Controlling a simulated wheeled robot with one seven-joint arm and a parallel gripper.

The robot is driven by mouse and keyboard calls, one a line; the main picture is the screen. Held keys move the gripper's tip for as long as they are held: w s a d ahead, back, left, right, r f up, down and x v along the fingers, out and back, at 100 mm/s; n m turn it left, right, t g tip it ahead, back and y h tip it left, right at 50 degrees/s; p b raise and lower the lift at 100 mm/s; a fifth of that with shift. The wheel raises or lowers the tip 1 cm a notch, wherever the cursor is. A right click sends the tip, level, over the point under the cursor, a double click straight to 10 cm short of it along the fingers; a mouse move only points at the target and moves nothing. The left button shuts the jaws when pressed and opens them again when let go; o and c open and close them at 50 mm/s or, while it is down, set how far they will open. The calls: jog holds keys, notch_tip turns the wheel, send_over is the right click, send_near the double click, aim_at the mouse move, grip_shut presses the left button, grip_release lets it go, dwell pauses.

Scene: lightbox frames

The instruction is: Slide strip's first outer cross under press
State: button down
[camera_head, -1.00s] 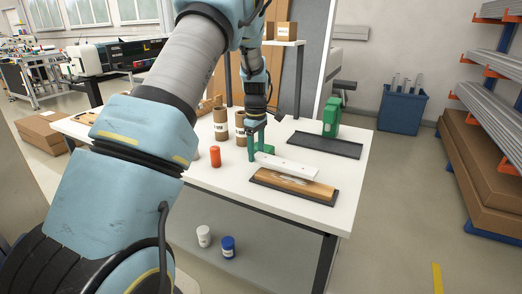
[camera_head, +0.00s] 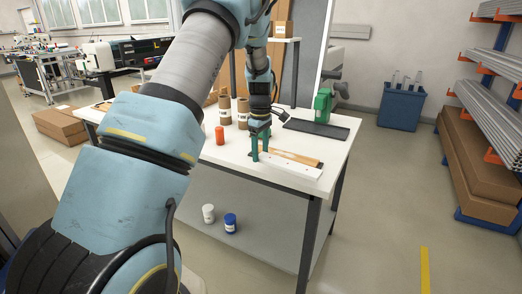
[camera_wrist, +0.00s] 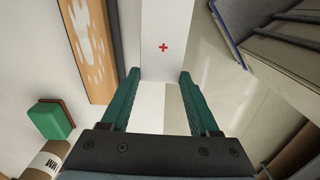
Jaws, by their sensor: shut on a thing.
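My gripper (camera_head: 260,150) is shut on one end of the long white strip (camera_head: 294,170). The wrist view shows its green fingers (camera_wrist: 160,82) on the two long sides of the strip (camera_wrist: 165,20). One red cross (camera_wrist: 164,47) shows on the strip just beyond the fingertips; other marks are tiny in the head view. The strip runs right from my gripper along the table's front side, in front of the wooden board. A green upright device (camera_head: 323,103), which looks like the press, stands at the table's back right, apart from the strip.
The wooden board (camera_head: 296,157) lies just behind the strip. A long dark plate (camera_head: 317,129) lies before the green device. An orange cylinder (camera_head: 220,136) and cardboard tubes (camera_head: 243,112) stand left of my gripper. A green block (camera_wrist: 50,120) shows left in the wrist view.

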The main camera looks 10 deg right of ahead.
jog(key=s+a+f+m, duration=0.3)
jog(key=s+a+f, duration=0.1)
jog(key=a, duration=0.4)
jog(key=s+a+f+m, duration=0.3)
jog(key=s+a+f, duration=0.1)
jog(key=a, duration=0.5)
jog(key=s+a+f+m, duration=0.3)
jog(key=s+a+f, duration=0.1)
jog(key=a, duration=0.5)
jog(key=shift+s+a+f, duration=0.15)
jog(key=shift+s+f, duration=0.1)
jog(key=shift+f, duration=0.65)
jog(key=shift+a, duration=0.1)
